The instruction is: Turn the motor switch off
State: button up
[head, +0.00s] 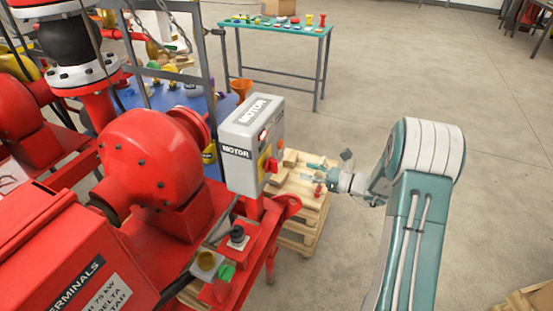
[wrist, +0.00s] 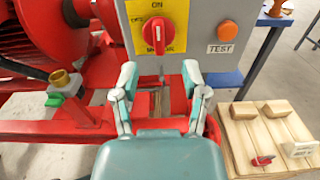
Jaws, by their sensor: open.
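The motor switch is a red rotary knob (wrist: 158,35) on a yellow plate (wrist: 132,10) marked ON at its top. Its grip looks upright, and its lower part covers some lettering. In the head view the red knob (head: 272,165) shows edge-on on the front of the grey MOTOR box (head: 250,120). My gripper (wrist: 160,76) is open and empty, its two fingertips just below the knob in the wrist view and apart from it. In the head view my gripper (head: 316,174) points left at the box with a gap between.
An orange TEST button (wrist: 220,49) is right of the switch. Wooden pallets (wrist: 262,135) with small parts stand lower right. Red pump equipment (head: 150,160) fills the left. A green-topped table (head: 275,28) stands behind. Concrete floor is open on the right.

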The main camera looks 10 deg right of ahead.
aim_at(277, 160)
jog(key=x, duration=1)
grip_shut()
